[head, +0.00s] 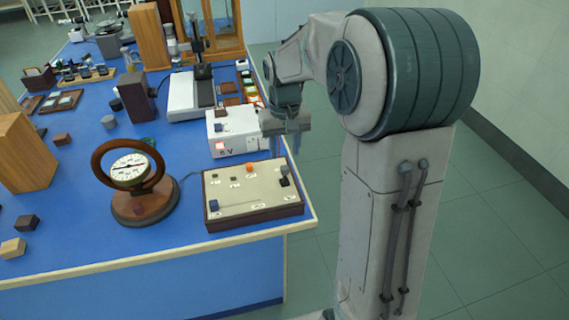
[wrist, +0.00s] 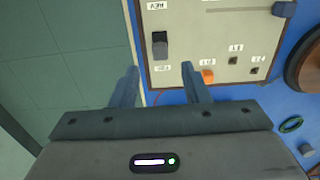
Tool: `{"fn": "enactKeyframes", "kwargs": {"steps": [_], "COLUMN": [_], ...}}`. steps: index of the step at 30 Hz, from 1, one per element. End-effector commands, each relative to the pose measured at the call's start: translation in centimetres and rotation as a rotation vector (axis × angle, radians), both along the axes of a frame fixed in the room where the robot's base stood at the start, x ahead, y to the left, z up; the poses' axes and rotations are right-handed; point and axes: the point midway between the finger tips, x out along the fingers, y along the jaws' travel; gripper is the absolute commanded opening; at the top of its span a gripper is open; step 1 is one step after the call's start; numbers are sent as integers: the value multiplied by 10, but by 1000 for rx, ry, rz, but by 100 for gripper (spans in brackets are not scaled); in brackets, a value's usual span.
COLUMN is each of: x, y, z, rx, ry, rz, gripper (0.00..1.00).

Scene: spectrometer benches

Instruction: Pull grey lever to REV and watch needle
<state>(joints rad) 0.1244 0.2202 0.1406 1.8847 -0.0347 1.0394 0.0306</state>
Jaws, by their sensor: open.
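The control box (head: 232,190) is a cream panel in a dark wooden frame at the bench's right corner. Its grey lever (head: 285,170) is at the right side; in the wrist view the lever (wrist: 159,40) is dark grey, with a REV label (wrist: 157,5) above it and a less legible label (wrist: 161,68) just below. My gripper (head: 288,152) is open and empty, beyond the box's right end. In the wrist view its fingertips (wrist: 158,75) are apart, below the lever and not touching it. The round needle meter (head: 129,168) stands left, its needle roughly horizontal.
An orange knob (wrist: 207,77) sits close to one finger. A blue-grey handle (head: 213,204) is at the panel's left front. A white 6 V box (head: 228,146) stands behind the panel, near my gripper. The bench edge is on the right, with open floor beyond.

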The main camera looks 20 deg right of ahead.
Motion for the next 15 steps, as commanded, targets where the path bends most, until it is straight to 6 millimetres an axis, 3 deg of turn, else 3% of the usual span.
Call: {"fn": "enactKeyframes", "kwargs": {"steps": [6, 15], "x": [-1, 0], "y": [0, 0], "z": [-40, -58], "rx": [1, 1], "ry": [2, -1], "rz": [0, 1], "gripper": [42, 42]}}
